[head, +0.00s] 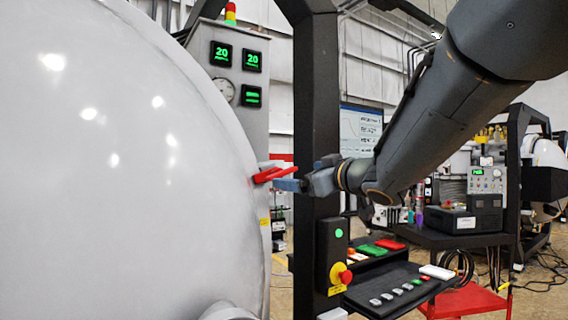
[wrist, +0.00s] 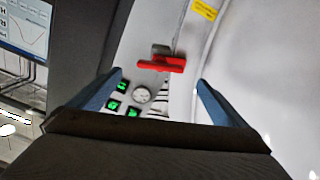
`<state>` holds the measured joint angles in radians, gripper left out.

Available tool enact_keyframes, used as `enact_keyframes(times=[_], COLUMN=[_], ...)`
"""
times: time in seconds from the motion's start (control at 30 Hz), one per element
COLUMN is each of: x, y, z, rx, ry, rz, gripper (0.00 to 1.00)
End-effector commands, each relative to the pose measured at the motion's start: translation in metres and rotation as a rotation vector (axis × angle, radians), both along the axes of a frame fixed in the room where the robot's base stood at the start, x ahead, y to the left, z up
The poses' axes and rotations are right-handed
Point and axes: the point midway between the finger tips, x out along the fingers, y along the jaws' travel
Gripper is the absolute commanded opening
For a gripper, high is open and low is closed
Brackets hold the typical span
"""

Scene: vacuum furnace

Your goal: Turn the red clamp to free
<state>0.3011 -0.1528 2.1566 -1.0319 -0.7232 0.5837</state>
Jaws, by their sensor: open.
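The red clamp (head: 273,174) is a red bar at the right edge of the large white rounded furnace door (head: 110,150). In the wrist view the red clamp (wrist: 161,64) lies across the picture above centre, with a grey block behind it. My gripper (head: 288,185) reaches in from the right in the head view, close beside the clamp. In the wrist view my gripper (wrist: 160,82) has its two blue fingers wide apart, with the clamp between and a little beyond their tips. The fingers hold nothing. Whether a finger touches the clamp cannot be told.
A grey panel with green displays (head: 222,54) and a gauge stands behind the door. A dark post (head: 315,120) rises behind my gripper. A control desk (head: 390,288) with an emergency button (head: 345,276) is below. A yellow label (wrist: 205,10) is near the clamp.

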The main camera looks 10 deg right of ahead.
Motion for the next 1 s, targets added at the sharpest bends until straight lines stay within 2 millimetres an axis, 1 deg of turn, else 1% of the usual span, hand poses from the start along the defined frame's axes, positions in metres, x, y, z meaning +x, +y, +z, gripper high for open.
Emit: enact_keyframes(times=[0.03,0.1,0.4,0.6,0.73,0.97,1.0], x=[0.001,0.007,0.049,0.068,0.072,0.072,0.072], y=[0.002,0.005,0.019,0.025,0.026,0.026,0.026], z=[0.004,0.006,0.004,0.004,0.004,0.004,0.004], rx=[-0.002,-0.002,-0.001,-0.002,-0.003,-0.003,-0.003], ry=[-0.006,-0.009,-0.006,-0.006,-0.008,-0.008,-0.007], rz=[0.01,0.016,0.014,0.012,0.012,0.011,0.01], gripper=[0.97,0.97,0.97,0.97,0.97,0.97,0.9])
